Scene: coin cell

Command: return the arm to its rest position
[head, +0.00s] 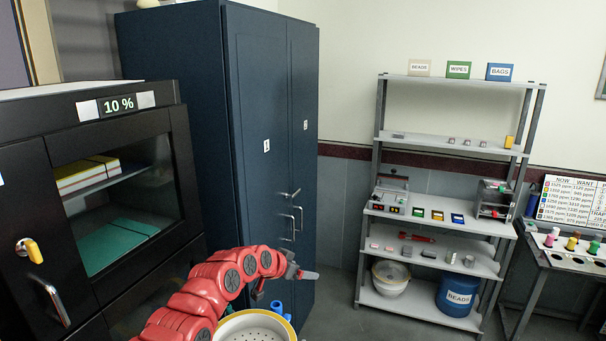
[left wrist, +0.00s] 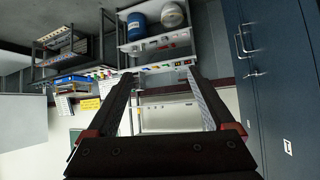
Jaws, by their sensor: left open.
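My left arm (head: 215,283) is red and jointed. It rises from the bottom of the head view and bends over to the right. My left gripper (head: 302,274) is at its end, in front of the lower part of the blue cabinet. In the left wrist view, the two dark fingers of the left gripper (left wrist: 160,75) stand wide apart with nothing between them. My right arm and gripper are not in view.
The tall blue cabinet (head: 272,90) stands shut behind the arm. A black glass-fronted cabinet (head: 100,140) is at left. A grey shelf rack (head: 437,218) holds several small items and a blue drum (head: 458,297). A round, yellow-rimmed, perforated thing (head: 252,331) lies below the gripper.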

